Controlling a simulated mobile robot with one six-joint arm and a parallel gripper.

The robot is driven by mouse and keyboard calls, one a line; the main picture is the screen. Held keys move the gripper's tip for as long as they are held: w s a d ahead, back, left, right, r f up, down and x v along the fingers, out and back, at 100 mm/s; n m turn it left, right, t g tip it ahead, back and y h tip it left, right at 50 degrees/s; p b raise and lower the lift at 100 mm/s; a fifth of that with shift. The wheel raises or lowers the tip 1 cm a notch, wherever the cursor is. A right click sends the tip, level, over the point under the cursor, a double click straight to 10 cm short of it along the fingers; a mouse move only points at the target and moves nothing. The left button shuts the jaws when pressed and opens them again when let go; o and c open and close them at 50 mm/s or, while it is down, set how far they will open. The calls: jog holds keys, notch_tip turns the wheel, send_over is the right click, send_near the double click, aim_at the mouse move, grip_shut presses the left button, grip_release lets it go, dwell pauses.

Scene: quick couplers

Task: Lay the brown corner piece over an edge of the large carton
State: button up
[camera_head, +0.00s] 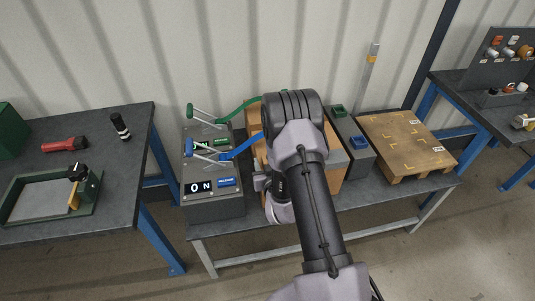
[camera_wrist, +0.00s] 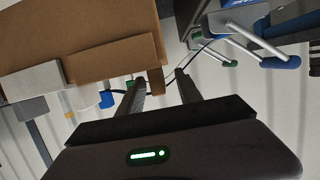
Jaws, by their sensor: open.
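The large carton (camera_wrist: 85,28) is brown and fills the upper left of the wrist view; in the head view its brown side (camera_head: 333,178) shows partly behind my arm. A lighter brown strip (camera_wrist: 115,60) runs along the carton's edge, with a short brown end (camera_wrist: 155,81) hanging down. It looks like the corner piece, but I cannot tell whether it rests on the edge. My gripper (camera_wrist: 160,78) is open, its fingers apart on either side of that short end in the picture. Contact cannot be made out. In the head view my arm hides most of this.
A grey control box (camera_head: 212,170) with green and blue levers stands left of the carton. A grey block (camera_wrist: 32,78) is beside the carton. A wooden pallet (camera_head: 405,140) lies at the right of the bench. Another table (camera_head: 115,185) stands at the left.

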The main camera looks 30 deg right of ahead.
jog(key=shift+d, duration=0.15)
jog(key=shift+s+r, duration=0.1)
jog(key=shift+s, duration=0.05)
jog(key=shift+c, duration=1.1)
grip_shut()
jog(key=shift+r, duration=0.2)
notch_tip(320, 180, up, 4)
jog(key=shift+f+p, duration=0.15)
jog(key=shift+p, duration=0.85)
jog(key=s+d, duration=0.1)
jog(key=s, duration=1.5)
jog(key=shift+r+p, duration=0.35)
jog(key=shift+r, duration=0.1)
jog(key=shift+w+d, duration=0.1)
